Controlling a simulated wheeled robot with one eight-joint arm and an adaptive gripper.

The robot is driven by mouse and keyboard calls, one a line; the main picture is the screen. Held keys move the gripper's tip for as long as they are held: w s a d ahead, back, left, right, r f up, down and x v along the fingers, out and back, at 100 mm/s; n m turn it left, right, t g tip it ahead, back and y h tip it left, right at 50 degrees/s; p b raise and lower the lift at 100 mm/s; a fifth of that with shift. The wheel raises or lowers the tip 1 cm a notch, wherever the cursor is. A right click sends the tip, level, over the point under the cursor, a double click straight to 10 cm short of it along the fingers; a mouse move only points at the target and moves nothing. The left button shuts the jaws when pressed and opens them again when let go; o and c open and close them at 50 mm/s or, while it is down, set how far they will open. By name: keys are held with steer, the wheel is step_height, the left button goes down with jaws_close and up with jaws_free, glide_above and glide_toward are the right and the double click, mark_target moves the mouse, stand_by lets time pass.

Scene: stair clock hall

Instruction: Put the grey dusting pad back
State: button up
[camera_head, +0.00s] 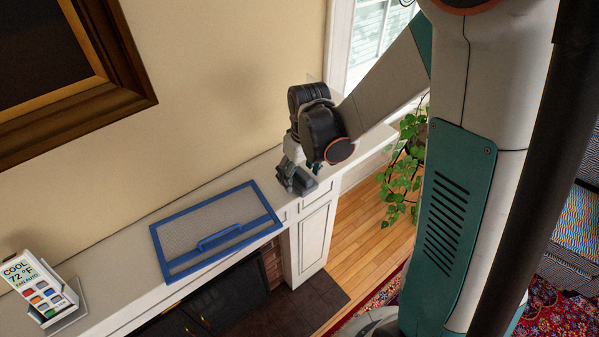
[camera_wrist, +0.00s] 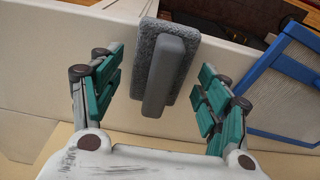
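The grey dusting pad (camera_wrist: 163,65) lies on the white mantel shelf, between my open fingers in the wrist view. It is a fuzzy grey block with a smooth raised grip bar along its top. My gripper (camera_wrist: 158,92) is open, with a gap between each finger and the pad. In the head view my gripper (camera_head: 293,165) points down over the right end of the mantel. There the pad (camera_head: 300,183) shows just under the fingers, partly hidden by them.
A blue-framed mesh panel (camera_head: 217,231) with a handle lies on the mantel (camera_head: 120,250), left of the pad. A thermostat remote in a holder (camera_head: 42,291) stands at the far left. A framed picture (camera_head: 75,70) hangs above. A leafy plant (camera_head: 404,165) is beyond the mantel's right end.

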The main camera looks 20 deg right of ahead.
mark_target(303, 174)
step_height(303, 174, up, 12)
steer(key=s+p, duration=0.1)
steer(key=s+r+m+t, duration=0.3)
steer(key=s+r+t, duration=0.2)
steer(key=s, duration=0.9)
step_height(303, 174, up, 2)
steer(key=shift+r+m+t, duration=0.2)
steer(key=shift+m+t, duration=0.1)
steer(key=shift+t, duration=0.1)
